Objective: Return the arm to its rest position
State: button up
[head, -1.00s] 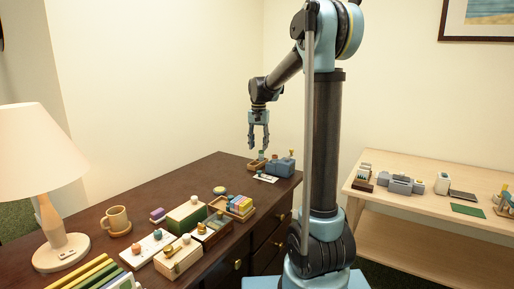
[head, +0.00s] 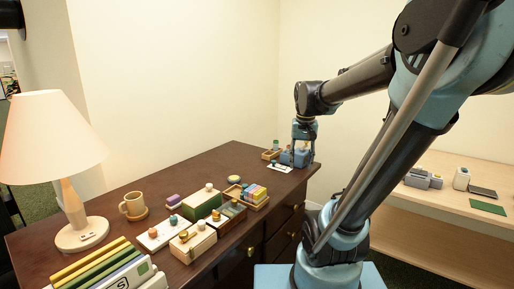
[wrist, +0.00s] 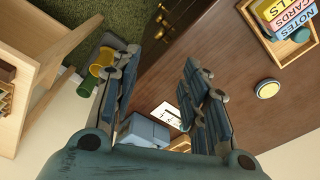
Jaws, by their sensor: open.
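My arm reaches over the far end of the dark wooden desk (head: 130,187). My gripper (head: 303,155) points down there and is open. In the head view it overlaps a blue-grey box (head: 298,158); whether they touch cannot be told. In the wrist view my gripper (wrist: 160,72) shows its fingers spread with nothing held between them. The blue-grey box (wrist: 145,130) and a white card (wrist: 167,115) show beyond the fingers.
A light wood shelf (head: 440,225) with small items is at right. Yellow and green cylinders (wrist: 102,65) show beside the fingers.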

jog(key=s+d+f+n+t, duration=0.1)
jog(key=s+d+f+n, duration=0.1)
jog(key=s+f, duration=1)
jog(key=shift+s+d, duration=0.5)
jog(key=shift+s, duration=0.75)
jog(key=shift+w+f, duration=0.15)
jog(key=shift+w, duration=0.3)
dwell(0.4)
